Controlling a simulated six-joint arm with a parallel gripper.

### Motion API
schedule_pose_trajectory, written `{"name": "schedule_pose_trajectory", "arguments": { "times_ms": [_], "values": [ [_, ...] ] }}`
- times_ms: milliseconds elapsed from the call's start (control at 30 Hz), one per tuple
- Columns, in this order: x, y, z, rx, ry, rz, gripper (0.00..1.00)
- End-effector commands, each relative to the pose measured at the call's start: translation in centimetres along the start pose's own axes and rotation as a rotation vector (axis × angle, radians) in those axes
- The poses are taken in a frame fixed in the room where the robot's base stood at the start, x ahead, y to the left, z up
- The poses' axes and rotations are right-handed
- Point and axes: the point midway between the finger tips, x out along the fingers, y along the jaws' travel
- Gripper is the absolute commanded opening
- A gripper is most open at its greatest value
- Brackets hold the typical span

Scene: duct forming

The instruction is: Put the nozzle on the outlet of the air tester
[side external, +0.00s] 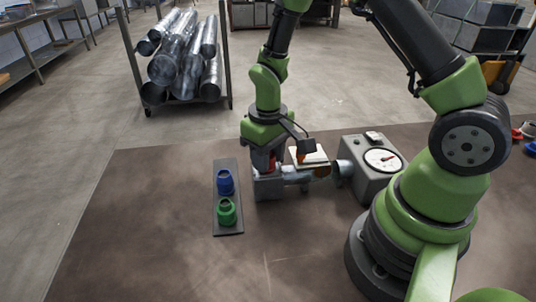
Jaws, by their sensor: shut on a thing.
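The air tester (371,168) is a grey box with a round white dial, right of centre on the brown mat. A pale pipe (296,178) and a grey block (268,188) lie to its left. My gripper (268,167) points down at the top of this block, shut on a red part that looks like the nozzle (271,163). Only a little red shows; the arm hides most of it. Whether the nozzle touches the outlet cannot be told. A blue nozzle (225,182) and a green nozzle (226,212) stand on a dark strip (229,230) left of my gripper.
A white-topped item (309,155) sits close to the right of my gripper, above the pipe. Small red and blue parts (530,148) lie at the far right edge. A cart of metal ducts (185,60) stands behind. The mat's front left is clear.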

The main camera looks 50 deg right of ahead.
Motion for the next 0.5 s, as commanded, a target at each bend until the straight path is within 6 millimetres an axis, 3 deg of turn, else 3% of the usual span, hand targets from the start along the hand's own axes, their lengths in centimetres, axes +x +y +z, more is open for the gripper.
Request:
{"name": "schedule_pose_trajectory", "arguments": {
  "times_ms": [133,167,267,500],
  "values": [
    [0.31,0.00,0.02,0.000,-0.002,0.000,0.14],
    [0.30,0.00,0.01,0.000,-0.001,0.000,0.41],
    [0.27,0.00,0.00,0.000,-0.001,0.000,0.62],
    [0.23,0.00,-0.01,0.000,0.000,0.000,0.62]
  ]
}}
